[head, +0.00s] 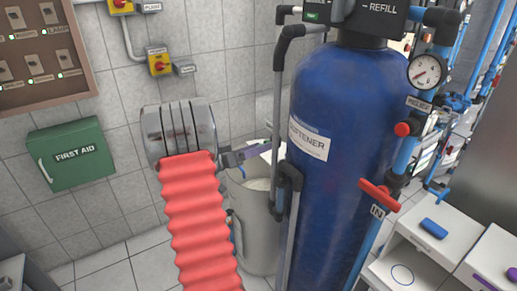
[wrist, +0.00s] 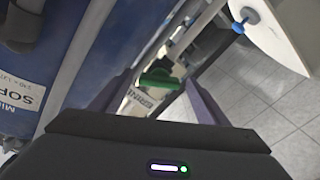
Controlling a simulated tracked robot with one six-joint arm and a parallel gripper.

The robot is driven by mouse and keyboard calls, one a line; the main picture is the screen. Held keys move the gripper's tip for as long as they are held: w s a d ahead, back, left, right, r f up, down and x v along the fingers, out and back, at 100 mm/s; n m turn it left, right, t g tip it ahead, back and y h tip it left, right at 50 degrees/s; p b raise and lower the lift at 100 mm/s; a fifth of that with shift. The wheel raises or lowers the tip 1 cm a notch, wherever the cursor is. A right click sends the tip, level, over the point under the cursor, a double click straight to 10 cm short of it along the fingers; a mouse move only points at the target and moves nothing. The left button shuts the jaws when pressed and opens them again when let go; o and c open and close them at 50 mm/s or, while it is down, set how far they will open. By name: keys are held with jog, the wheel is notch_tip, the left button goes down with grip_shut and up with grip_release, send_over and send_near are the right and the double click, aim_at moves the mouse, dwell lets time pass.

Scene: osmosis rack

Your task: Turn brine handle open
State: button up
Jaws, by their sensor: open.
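The brine handle (wrist: 160,82) is a small green lever in the wrist view, above a white label (wrist: 142,104) that reads "BRINE". My gripper (wrist: 158,90) is open, with one dark purple finger on each side of the handle in that picture. The handle appears beyond the fingertips, and I see no contact; the exact gap is hard to tell. In the head view my gripper (head: 250,154) points right, towards the blue softener tank (head: 335,195). I cannot make out the brine handle in the head view.
A pale bin-like tank (head: 258,228) stands behind my gripper, left of the softener. Grey pipes (head: 288,205) run down the softener's left side. A red handle (head: 379,195) marked "IN" is on its right. A white drawer unit (head: 425,248) stands at lower right.

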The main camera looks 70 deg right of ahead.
jog(key=shift+c, duration=0.2)
jog(key=c, duration=1)
jog(key=shift+n, duration=0.3)
jog(key=n, duration=1.1)
jog(key=shift+f, duration=0.1)
jog(key=shift+n, duration=0.3)
jog(key=o, duration=1)
